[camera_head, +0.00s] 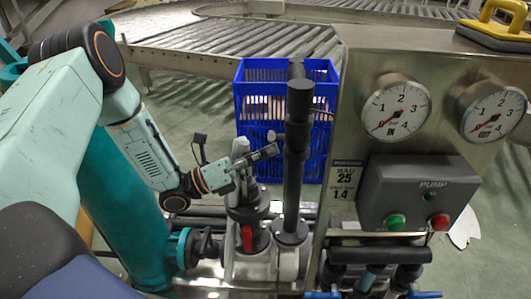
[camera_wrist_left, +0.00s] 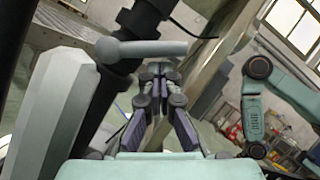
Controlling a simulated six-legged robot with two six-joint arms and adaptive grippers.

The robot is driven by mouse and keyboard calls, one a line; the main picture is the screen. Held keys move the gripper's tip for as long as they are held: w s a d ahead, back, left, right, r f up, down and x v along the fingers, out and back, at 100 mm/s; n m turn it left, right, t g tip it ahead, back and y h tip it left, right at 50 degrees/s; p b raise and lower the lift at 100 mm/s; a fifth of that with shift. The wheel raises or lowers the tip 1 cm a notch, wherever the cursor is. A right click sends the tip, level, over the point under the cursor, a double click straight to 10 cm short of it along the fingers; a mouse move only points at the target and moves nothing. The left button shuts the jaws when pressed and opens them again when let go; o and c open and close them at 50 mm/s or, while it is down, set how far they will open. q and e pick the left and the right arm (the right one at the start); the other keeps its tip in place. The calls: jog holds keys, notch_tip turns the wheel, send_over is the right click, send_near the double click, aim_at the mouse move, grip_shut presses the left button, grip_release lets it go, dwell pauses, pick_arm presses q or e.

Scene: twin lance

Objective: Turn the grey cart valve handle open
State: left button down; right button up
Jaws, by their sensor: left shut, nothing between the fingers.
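The grey valve handle (camera_wrist_left: 150,49) shows in the left wrist view as a rounded lever lying across the picture, just beyond my fingertips. My left gripper (camera_wrist_left: 157,70) is shut and empty, its tips close to the handle's underside in that picture; I cannot tell whether they touch. In the head view my left gripper (camera_head: 246,157) is above the cart's pipework, left of the tall black pipe. The handle is hard to separate from the dark gripper parts there. My right gripper does not show.
A black vertical pipe (camera_head: 297,150) stands close right of my left gripper. A red lever (camera_head: 247,238) sits below. The steel panel carries gauges (camera_head: 396,107) and a pump box (camera_head: 415,195). A blue crate (camera_head: 322,150) stands behind, near a roller conveyor (camera_head: 230,45).

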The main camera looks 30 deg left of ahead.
pick_arm(q)
notch_tip(320, 180, up, 6)
jog(key=w+a+n+y+p, duration=0.2)
jog(key=n+y+p, duration=0.3)
jog(key=n+p, duration=0.6)
jog(key=p, duration=0.4)
jog(key=shift+w+f+n, duration=0.15)
jog(key=shift+f+n, duration=0.1)
jog(key=shift+n, duration=0.15)
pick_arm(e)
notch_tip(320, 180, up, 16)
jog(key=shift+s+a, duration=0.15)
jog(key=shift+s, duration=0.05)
pick_arm(q)
jog(key=shift+p, duration=0.3)
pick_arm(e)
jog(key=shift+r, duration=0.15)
pick_arm(q)
jog(key=shift+d, duration=0.1)
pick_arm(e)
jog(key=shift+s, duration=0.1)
